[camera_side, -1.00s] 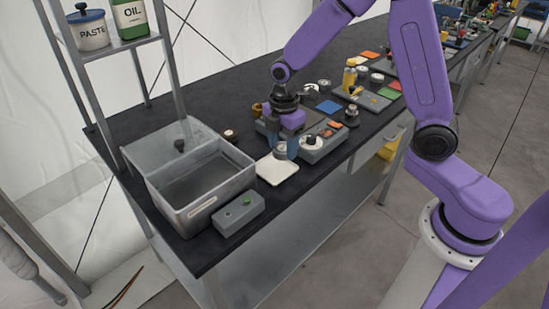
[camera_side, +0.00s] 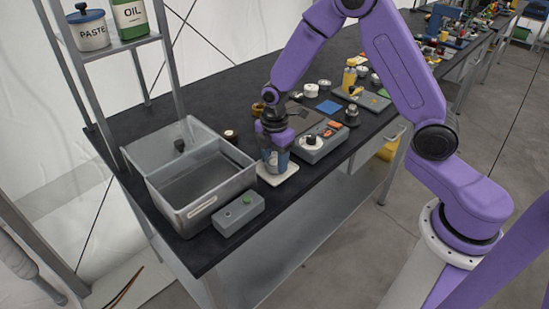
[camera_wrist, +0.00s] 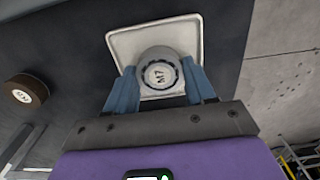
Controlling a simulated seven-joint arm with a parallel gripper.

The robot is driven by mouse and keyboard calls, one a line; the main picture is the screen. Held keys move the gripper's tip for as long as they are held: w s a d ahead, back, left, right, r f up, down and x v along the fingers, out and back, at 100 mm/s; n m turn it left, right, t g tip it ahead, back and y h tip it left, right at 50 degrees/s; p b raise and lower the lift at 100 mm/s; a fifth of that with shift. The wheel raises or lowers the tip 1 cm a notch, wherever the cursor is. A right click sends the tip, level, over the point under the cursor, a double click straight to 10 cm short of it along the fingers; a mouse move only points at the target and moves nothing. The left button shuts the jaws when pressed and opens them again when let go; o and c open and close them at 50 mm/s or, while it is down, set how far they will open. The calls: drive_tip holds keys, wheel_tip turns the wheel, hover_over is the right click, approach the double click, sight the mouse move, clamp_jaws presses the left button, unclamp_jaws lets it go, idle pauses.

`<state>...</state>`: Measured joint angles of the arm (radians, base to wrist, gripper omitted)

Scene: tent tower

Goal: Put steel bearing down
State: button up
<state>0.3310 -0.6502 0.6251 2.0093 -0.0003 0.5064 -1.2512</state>
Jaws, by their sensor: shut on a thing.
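The steel bearing (camera_wrist: 160,72) is a round grey piece marked "M7", seen from above in the wrist view. My gripper (camera_wrist: 160,86) has its two blue fingers on either side of it and is shut on it. In the side view my gripper (camera_side: 277,164) is low over a white square tray (camera_side: 290,176), and the bearing is mostly hidden by the fingers. The white tray (camera_wrist: 124,42) lies under the bearing in the wrist view. I cannot tell whether the bearing touches the tray.
A metal two-part basin (camera_side: 205,205) stands left of the tray, with a grey button box (camera_side: 238,215) in front. A grey fixture (camera_side: 322,145) is close on the right. A brown-rimmed round piece (camera_wrist: 26,93) lies to the left in the wrist view.

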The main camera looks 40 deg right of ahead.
sight(274, 162)
drive_tip(key=shift+f, duration=0.15)
drive_tip(key=o, duration=1.3)
drive_tip(key=shift+c, duration=0.2)
wheel_tip(274, 162, up, 12)
drive_tip(key=s+r+m, duration=0.1)
drive_tip(key=s+m, duration=0.1)
drive_tip(key=s, duration=1.2)
drive_tip(key=s+d+r+m, duration=0.1)
drive_tip(key=s+r+m, duration=0.1)
drive_tip(key=s, duration=1.3)
drive_tip(key=shift+r+m, duration=0.2)
drive_tip(key=shift+m, duration=0.5)
drive_tip(key=shift+d, duration=0.1)
